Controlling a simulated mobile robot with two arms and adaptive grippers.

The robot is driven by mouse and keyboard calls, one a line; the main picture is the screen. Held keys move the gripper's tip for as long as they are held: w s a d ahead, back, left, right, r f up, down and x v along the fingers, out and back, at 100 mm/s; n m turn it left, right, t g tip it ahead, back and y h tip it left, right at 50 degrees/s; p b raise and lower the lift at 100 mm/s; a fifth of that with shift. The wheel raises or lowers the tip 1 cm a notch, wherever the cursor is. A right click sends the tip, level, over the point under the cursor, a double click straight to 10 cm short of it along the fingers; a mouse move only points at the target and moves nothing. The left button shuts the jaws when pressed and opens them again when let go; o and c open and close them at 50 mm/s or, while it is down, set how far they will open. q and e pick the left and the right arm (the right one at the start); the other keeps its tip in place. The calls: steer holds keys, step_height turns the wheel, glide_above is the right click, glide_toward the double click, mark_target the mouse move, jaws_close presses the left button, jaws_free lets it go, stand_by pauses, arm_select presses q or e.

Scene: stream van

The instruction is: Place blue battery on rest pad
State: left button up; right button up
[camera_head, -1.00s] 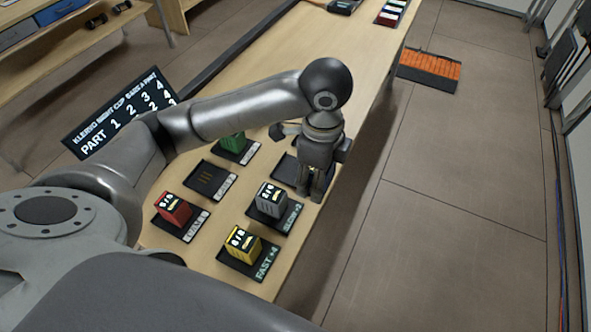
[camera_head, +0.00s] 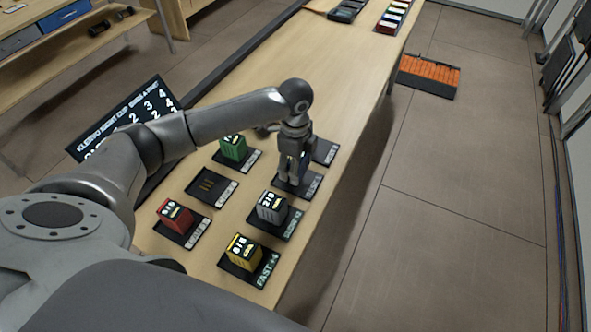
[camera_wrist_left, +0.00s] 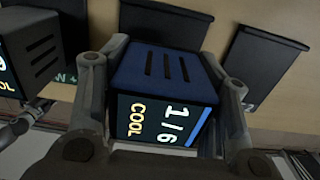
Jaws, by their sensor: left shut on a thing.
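The blue battery (camera_wrist_left: 165,70) fills the middle of the left wrist view. It has a slotted dark blue top and a lit face reading "1/6 COOL". My left gripper (camera_head: 290,178) is shut on it, one finger on each side. In the head view the gripper points down over a dark pad (camera_head: 306,190) on the wooden table, and the battery is mostly hidden behind the fingers. I cannot tell whether the battery touches that pad. Another dark pad (camera_head: 325,150) lies just behind. The pad labels are too small to tell which is the rest pad. My right gripper is not in view.
Green (camera_head: 233,147), red (camera_head: 173,213), grey (camera_head: 271,206) and yellow (camera_head: 243,251) batteries stand on nearby pads. A slotted pad (camera_head: 212,186) is empty. A lettered board (camera_head: 125,120) stands at the left table edge.

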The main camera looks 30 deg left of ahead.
arm_select(q)
steer(key=shift+f, duration=1.15)
steer(key=shift+f, duration=0.1)
steer(key=o, duration=1.2)
steer(key=shift+s+f, duration=0.1)
steer(key=shift+o, duration=0.2)
step_height(320, 180, up, 12)
steer(key=shift+r+b, duration=0.2)
steer(key=shift+b, duration=0.25)
